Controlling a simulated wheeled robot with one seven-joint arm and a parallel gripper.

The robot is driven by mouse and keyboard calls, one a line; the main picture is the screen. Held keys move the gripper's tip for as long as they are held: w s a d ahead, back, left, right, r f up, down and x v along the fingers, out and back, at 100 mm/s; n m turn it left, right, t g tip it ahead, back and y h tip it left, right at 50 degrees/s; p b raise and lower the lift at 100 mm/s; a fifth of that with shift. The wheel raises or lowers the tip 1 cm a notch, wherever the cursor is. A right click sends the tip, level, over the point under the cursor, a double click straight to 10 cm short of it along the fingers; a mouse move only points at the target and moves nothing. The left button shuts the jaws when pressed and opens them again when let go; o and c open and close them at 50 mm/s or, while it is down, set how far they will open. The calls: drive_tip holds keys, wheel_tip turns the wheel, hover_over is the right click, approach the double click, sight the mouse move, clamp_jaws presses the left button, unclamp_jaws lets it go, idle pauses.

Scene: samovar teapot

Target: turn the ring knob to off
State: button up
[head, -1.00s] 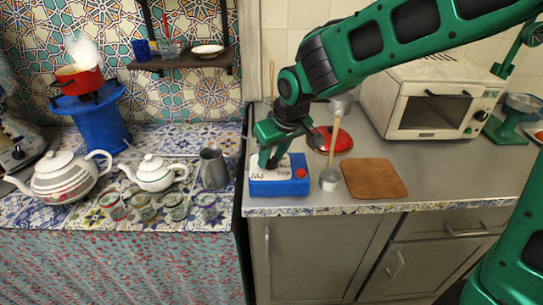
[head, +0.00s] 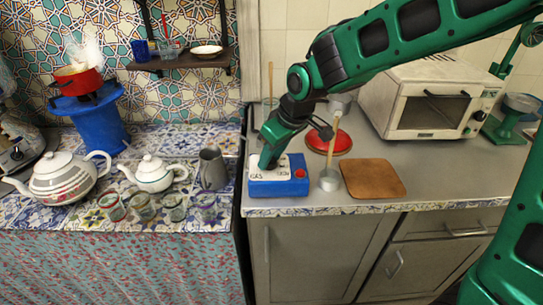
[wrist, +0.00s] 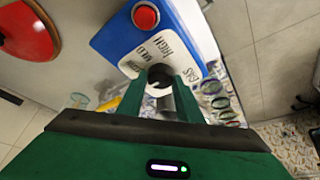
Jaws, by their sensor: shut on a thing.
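The ring control box is blue with a white top plate and a red button (head: 300,174); the blue box (head: 280,188) stands at the left end of the steel counter. Its dark round knob (wrist: 160,75) shows in the wrist view, between my fingertips. My gripper (head: 266,161) reaches down onto the box from above and is shut on the knob. In the head view the knob is hidden by the gripper.
A steaming red pot (head: 78,80) sits on a blue stand (head: 98,125). Left, two teapots, a grey jug (head: 212,170) and several small glasses stand on the tiled counter. Right of the box are a metal ladle (head: 330,180), a red lid (head: 330,141), a brown board (head: 373,179) and a white oven (head: 430,98).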

drive_tip(key=o, duration=1)
drive_tip(key=shift+d, duration=0.1)
drive_tip(key=v, duration=1)
drive_tip(key=shift+d+r, duration=0.1)
drive_tip(key=shift+r, duration=0.25)
